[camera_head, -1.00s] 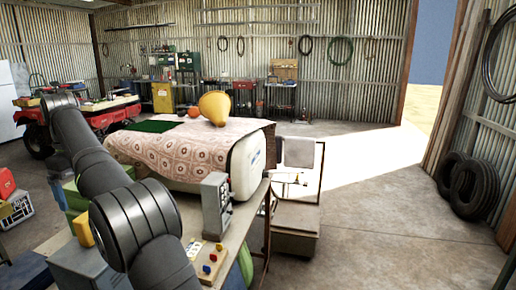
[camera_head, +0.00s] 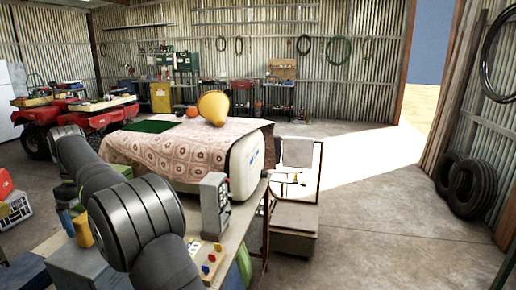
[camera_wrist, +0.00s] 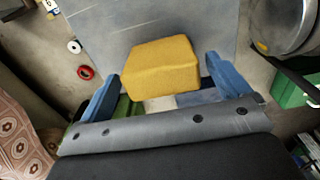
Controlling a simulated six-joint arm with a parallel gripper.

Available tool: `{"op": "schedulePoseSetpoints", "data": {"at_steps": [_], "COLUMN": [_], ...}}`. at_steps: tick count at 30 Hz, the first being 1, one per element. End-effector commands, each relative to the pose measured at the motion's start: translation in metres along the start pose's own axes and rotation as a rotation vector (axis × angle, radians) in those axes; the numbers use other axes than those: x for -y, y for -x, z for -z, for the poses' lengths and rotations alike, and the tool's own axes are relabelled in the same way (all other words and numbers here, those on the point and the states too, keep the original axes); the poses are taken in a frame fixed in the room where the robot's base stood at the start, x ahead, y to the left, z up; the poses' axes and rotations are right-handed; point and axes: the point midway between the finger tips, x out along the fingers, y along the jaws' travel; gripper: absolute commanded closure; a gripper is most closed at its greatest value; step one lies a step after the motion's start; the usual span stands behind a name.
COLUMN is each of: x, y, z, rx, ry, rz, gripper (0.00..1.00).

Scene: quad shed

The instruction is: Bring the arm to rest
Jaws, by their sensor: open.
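In the wrist view my gripper (camera_wrist: 162,72) has its two blue fingers spread apart. A yellow block (camera_wrist: 160,68) shows between the fingers, with a visible gap to each side, over a grey surface (camera_wrist: 110,30). In the head view the yellow block (camera_head: 83,232) stands by the grey box (camera_head: 90,265) at the lower left, partly behind my arm. My dark arm bends across the lower left of the head view and hides most of the gripper there.
A workbench holds a patterned cloth (camera_head: 170,158) with a yellow pear-shaped object (camera_head: 213,107) on it. A grey control box (camera_head: 214,204) and a panel with coloured knobs (camera_head: 205,258) are right of my arm. The concrete floor (camera_head: 400,220) at right is clear.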

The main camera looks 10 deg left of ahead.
Motion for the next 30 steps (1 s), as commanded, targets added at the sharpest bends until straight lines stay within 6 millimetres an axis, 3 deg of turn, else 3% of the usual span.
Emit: {"op": "schedulePoseSetpoints", "data": {"at_steps": [19,29,30], "x": [-0.058,-0.058,-0.067], "y": [0.067,0.119,0.118], "z": [-0.100,-0.099,-0.103], "rx": [0.000,-0.001,0.002], "ry": [-0.005,-0.002,-0.012], "rz": [-0.001,-0.001,-0.001], "gripper": [0.06,0.06,0.06]}}
